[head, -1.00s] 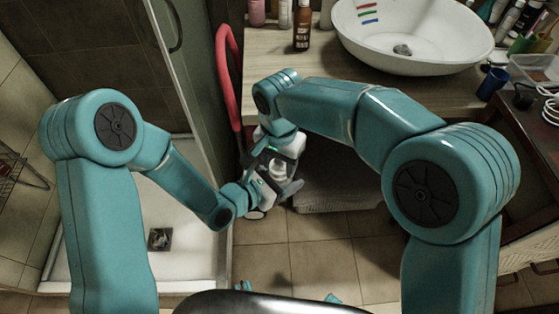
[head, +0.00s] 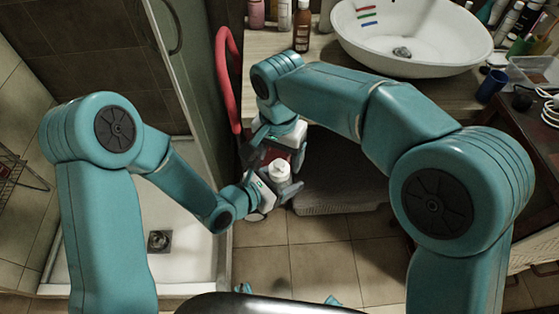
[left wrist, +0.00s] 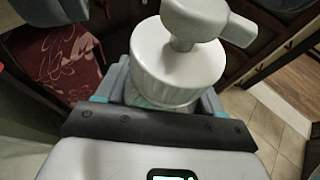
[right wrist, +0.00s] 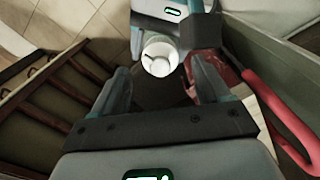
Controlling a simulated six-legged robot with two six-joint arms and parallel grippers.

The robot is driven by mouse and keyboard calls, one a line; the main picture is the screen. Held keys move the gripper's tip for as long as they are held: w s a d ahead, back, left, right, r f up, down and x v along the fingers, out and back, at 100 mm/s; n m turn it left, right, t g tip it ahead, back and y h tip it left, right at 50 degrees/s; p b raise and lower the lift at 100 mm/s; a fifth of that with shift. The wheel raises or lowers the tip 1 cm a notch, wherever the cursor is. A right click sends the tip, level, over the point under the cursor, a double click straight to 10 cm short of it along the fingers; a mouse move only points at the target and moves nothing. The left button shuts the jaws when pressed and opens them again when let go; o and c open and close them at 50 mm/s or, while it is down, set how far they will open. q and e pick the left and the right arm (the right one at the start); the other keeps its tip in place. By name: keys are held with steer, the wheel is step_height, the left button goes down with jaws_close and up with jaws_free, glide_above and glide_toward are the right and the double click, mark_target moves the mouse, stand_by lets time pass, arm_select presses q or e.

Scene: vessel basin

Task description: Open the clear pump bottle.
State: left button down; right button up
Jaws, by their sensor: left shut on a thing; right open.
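The clear pump bottle has a white collar and pump head (left wrist: 190,50) on top, seen large in the left wrist view. Only a little of its clear body (left wrist: 152,101) shows; the gripper hides the rest. The pump head also shows in the head view (head: 279,169) and the right wrist view (right wrist: 159,56). My left gripper (left wrist: 168,98) is shut on the bottle below the white collar. My right gripper (right wrist: 160,76) is open, with the pump head showing between and beyond its fingers. I cannot tell whether the fingers touch it.
A wooden counter (head: 320,100) with a white basin (head: 415,50) and several bottles stands behind. A red curved tube (head: 226,70) runs beside the glass shower panel at left. A pale ribbed item (head: 340,205) lies under the counter. Tiled floor in front is clear.

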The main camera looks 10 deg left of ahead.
mark_target(279, 163)
steer(key=shift+r, duration=0.6)
steer(key=shift+c, duration=0.3)
step_height(279, 163, up, 3)
steer(key=m, duration=0.3)
steer(key=shift+f, duration=0.15)
step_height(279, 163, down, 8)
steer(key=shift+r, duration=0.1)
steer(key=c, duration=1.1)
steer(key=n, duration=0.3)
